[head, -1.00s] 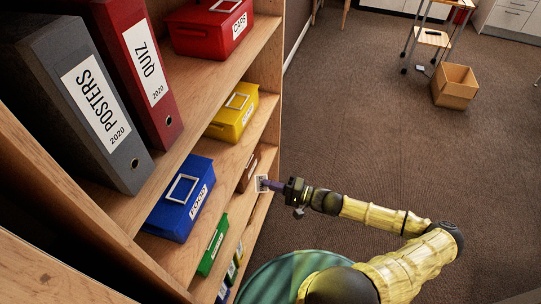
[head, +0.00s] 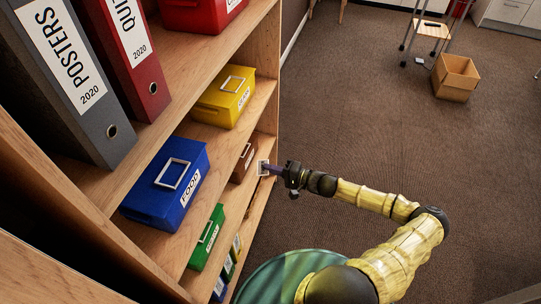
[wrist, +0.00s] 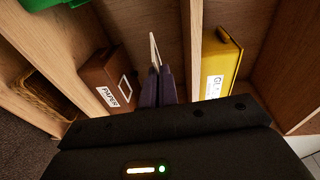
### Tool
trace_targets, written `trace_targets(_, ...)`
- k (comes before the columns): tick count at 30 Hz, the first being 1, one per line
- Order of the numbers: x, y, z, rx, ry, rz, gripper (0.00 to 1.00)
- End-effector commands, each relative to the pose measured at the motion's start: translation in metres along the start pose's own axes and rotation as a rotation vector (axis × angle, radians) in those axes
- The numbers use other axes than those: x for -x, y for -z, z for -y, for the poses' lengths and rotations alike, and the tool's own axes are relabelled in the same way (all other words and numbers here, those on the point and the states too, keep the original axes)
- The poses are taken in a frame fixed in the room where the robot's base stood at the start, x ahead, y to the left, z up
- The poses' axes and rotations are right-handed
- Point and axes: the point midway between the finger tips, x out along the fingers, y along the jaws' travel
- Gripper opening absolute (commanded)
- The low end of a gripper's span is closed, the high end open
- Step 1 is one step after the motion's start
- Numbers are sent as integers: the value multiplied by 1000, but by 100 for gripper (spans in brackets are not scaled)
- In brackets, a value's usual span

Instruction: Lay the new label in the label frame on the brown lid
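The brown box (head: 240,168), marked PAPER in the wrist view (wrist: 106,78), stands on a shelf of the wooden rack. A pale, thin-edged label frame (wrist: 125,88) sits on its brown lid; it looks empty, with brown showing inside. My gripper (wrist: 157,74) is shut on the new label (wrist: 155,50), a thin white card seen nearly edge-on. In the head view my gripper (head: 270,168) holds the label (head: 262,167) at the front of the shelf, just right of the brown box and apart from the frame.
A shelf board (wrist: 195,50) separates my fingers from the yellow box (wrist: 222,65). The blue FOOD box (head: 165,205) and green box (head: 207,240) are nearby. Binders (head: 75,80) stand above. Open floor (head: 370,110) lies right of the rack.

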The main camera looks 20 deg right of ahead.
Motion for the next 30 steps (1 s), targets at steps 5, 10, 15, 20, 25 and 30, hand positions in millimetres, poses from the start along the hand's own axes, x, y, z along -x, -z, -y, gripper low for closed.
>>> trace_targets(5, -14, 28, -38, 13, -37, -42, 0)
trace_targets(10, -28, 54, -62, 23, -72, -86, 0)
trace_targets(15, -41, 81, -82, 30, -109, -134, 0)
trace_targets(20, -54, 106, -97, 35, -144, -180, 0)
trace_targets(25, -69, 131, -111, 38, -182, -232, 0)
trace_targets(30, -85, 155, -120, 40, -220, -283, 0)
